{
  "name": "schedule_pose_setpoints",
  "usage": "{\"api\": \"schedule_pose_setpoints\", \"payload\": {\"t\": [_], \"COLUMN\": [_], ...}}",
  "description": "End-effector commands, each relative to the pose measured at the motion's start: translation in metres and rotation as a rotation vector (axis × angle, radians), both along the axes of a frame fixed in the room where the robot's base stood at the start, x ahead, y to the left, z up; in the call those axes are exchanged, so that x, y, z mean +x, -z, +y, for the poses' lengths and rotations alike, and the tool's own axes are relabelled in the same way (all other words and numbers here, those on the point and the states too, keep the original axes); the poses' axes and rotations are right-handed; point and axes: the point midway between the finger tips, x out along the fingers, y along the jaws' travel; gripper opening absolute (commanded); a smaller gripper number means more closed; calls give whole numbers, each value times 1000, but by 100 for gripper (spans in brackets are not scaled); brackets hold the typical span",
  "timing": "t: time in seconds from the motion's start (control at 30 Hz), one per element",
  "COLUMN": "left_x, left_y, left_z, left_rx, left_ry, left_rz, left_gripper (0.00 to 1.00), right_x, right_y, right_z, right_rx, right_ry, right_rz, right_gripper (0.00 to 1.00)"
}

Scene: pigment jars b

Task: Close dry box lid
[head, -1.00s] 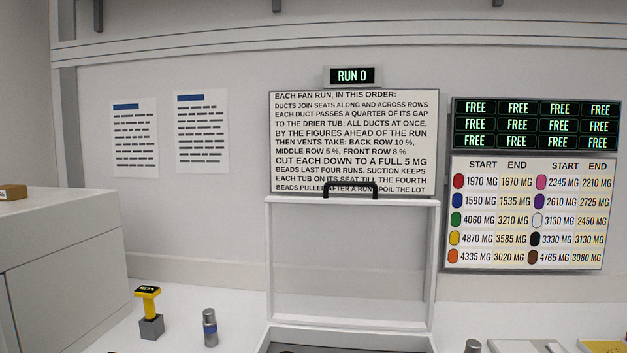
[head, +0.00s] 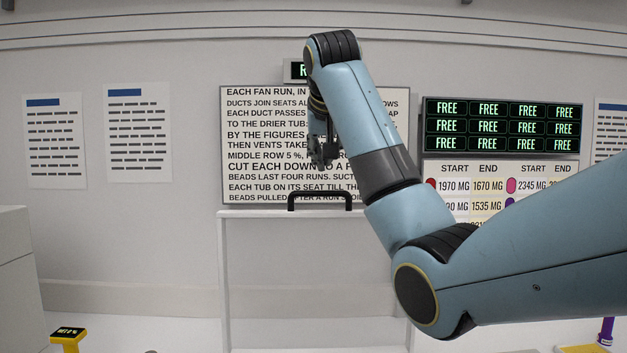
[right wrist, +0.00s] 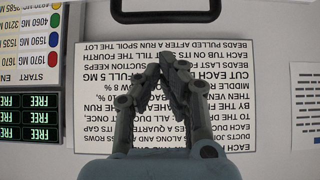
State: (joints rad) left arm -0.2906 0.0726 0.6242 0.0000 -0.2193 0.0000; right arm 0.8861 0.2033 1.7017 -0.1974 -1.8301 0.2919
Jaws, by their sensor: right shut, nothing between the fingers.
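The dry box lid (head: 224,280) stands upright, a white frame around a see-through panel. Its black handle (head: 320,196) is on the top edge and also shows in the right wrist view (right wrist: 170,16). My right gripper (head: 326,162) hangs pointing down in front of the wall notice, above the handle in the head view. In the right wrist view the fingertips (right wrist: 168,62) are together and empty, apart from the handle. The box body below the lid is out of the picture. My left gripper is not in view.
A wall notice (head: 250,150) is behind my right arm. A green-lettered display (head: 500,125) and a START/END chart (head: 453,187) are to the right, partly hidden by my arm. A yellow device (head: 68,334) stands at the lower left.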

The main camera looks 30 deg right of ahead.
Motion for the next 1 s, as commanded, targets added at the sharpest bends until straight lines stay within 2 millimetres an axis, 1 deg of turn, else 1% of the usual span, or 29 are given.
{"api": "schedule_pose_setpoints", "payload": {"t": [0.03, 0.07, 0.17, 0.27, 0.37, 0.5, 0.7, 0.9, 1.0], "left_x": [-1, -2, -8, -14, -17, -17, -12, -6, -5], "left_y": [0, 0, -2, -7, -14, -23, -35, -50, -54], "left_z": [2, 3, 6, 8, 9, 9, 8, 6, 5], "left_rx": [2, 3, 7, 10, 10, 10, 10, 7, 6], "left_ry": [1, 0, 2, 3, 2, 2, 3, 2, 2], "left_rz": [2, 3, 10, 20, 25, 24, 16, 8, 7], "left_gripper": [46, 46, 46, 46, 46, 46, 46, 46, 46], "right_x": [1, 2, 5, 12, 24, 43, 65, 42, 35], "right_y": [-11, -15, -16, -8, 5, 23, 47, 51, 53], "right_z": [-2, -3, -6, -11, -18, -29, -43, -27, -23], "right_rx": [4, 6, 8, 6, 7, 7, 7, 6, 7], "right_ry": [9, 13, 19, 20, 19, 19, 18, 15, 16], "right_rz": [-11, -15, -16, -15, -13, -14, -16, -19, -19], "right_gripper": [0, 0, 0, 0, 0, 0, 0, 0, 0]}}
